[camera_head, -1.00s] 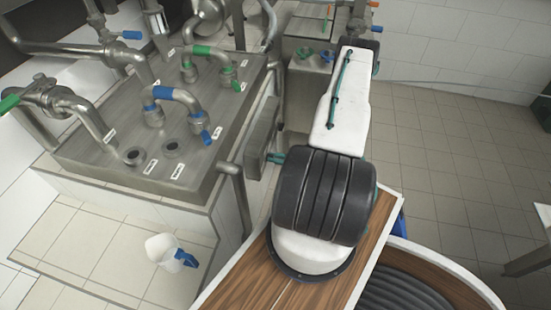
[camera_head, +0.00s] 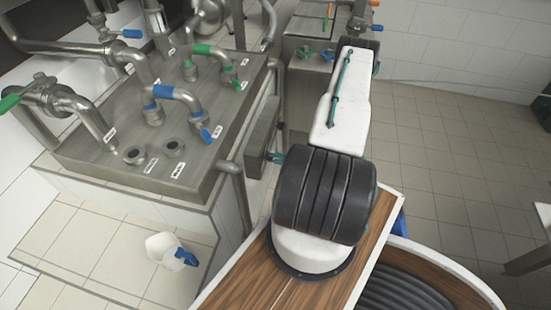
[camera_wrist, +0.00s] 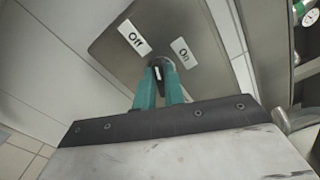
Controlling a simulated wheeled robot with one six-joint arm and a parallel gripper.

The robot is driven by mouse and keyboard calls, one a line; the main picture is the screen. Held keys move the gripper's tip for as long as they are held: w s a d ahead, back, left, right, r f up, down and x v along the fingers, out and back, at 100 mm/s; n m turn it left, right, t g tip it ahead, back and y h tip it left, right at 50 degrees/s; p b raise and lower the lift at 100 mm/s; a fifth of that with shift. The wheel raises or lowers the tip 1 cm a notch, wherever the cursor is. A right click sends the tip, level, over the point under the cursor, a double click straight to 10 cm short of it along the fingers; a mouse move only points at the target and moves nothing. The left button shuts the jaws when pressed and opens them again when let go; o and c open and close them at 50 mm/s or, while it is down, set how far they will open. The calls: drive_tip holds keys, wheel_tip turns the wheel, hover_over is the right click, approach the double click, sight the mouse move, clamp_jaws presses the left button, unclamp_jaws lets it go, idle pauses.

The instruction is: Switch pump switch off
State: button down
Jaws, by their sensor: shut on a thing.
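The pump switch (camera_wrist: 158,72) is a small dark lever with a light mark. It sits on a grey metal plate (camera_wrist: 112,46), below the white "Off" label (camera_wrist: 134,38) and the "On" label (camera_wrist: 184,52). My gripper (camera_wrist: 158,78) has its teal fingers closed around the lever in the wrist view. The fingers hide most of it, and I cannot tell which label it points to. In the head view my gripper (camera_head: 275,158) reaches the side of the grey switch box (camera_head: 262,128); the lever itself is hidden there.
A steel tank (camera_head: 100,150) with blue and green valves stands left of my arm. A metal rail (camera_head: 238,200) runs close to the switch box. The tiled floor (camera_head: 440,140) at right is open.

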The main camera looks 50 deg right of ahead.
drive_tip(key=shift+f+n, duration=0.1)
drive_tip(key=shift+n, duration=2.2)
drive_tip(key=c, duration=1.5)
unclamp_jaws()
drive_tip(key=v, duration=0.8)
